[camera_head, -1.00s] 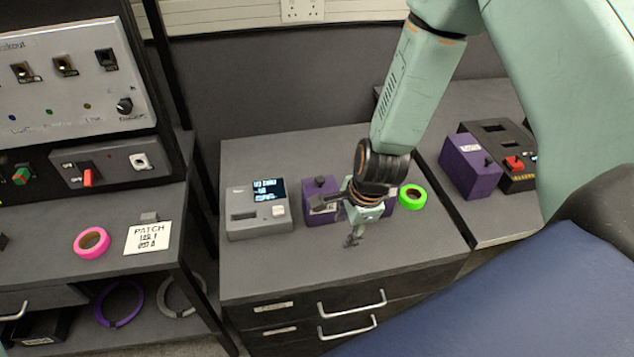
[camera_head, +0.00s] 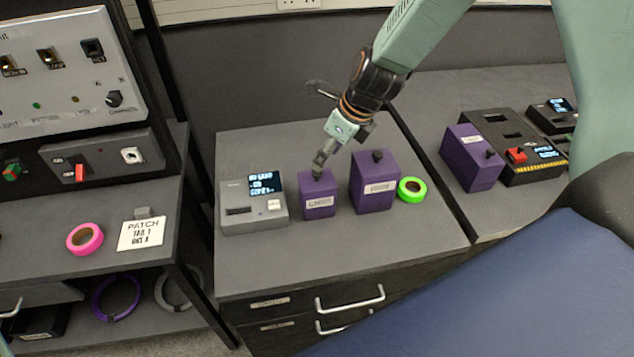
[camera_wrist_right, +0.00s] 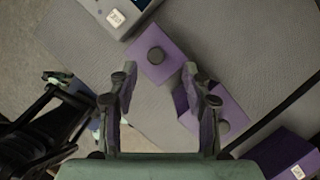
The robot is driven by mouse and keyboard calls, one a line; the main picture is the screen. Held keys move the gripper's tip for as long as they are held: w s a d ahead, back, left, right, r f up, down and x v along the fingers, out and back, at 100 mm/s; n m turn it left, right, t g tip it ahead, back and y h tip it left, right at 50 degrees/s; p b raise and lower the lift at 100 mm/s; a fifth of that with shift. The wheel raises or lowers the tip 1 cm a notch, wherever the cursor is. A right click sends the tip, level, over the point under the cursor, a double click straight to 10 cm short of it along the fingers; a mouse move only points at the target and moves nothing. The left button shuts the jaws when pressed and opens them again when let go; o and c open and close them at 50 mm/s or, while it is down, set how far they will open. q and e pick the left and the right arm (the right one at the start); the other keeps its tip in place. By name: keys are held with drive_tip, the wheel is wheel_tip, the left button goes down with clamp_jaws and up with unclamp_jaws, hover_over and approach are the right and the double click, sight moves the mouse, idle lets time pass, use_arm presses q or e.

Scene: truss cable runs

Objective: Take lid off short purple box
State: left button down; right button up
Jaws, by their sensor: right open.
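The short purple box (camera_head: 318,207) stands upright on the grey cabinet top, with a white label on its front and its lid on. In the right wrist view the box (camera_wrist_right: 172,70) shows from above, with a round dark knob (camera_wrist_right: 156,55) on its lid. My right gripper (camera_head: 319,172) is just above the lid and hides most of the knob in the head view. In the wrist view its two fingers (camera_wrist_right: 158,78) are apart, with the knob ahead of the gap and nothing held. I cannot tell whether a fingertip touches the knob. My left gripper is not in view.
A taller purple box (camera_head: 373,188) with a knob stands close to the right, a green tape roll (camera_head: 411,190) beside it. A grey device with a display (camera_head: 240,212) stands close to the left. The cabinet top in front (camera_head: 340,255) is clear.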

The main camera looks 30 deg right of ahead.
sight(320, 173)
drive_tip(key=shift+s+a+f+b, duration=0.15)
drive_tip(key=shift+a+f+b, duration=0.15)
drive_tip(key=shift+a, duration=0.25)
drive_tip(key=shift+f+b, duration=0.3)
drive_tip(key=shift+b, duration=0.05)
drive_tip(key=b+x, duration=0.2)
drive_tip(key=x, duration=0.2)
drive_tip(key=shift+d+b, duration=0.4)
drive_tip(key=shift+w+a+f, duration=0.2)
drive_tip(key=shift+a, duration=0.25)
drive_tip(key=shift+s+r, duration=0.1)
drive_tip(key=shift+s, duration=0.05)
drive_tip(key=shift+d, duration=0.3)
drive_tip(key=c, duration=0.3)
drive_tip(key=shift+a, duration=0.2)
drive_tip(key=c, duration=0.6)
drive_tip(key=shift+d, duration=0.15)
clamp_jaws()
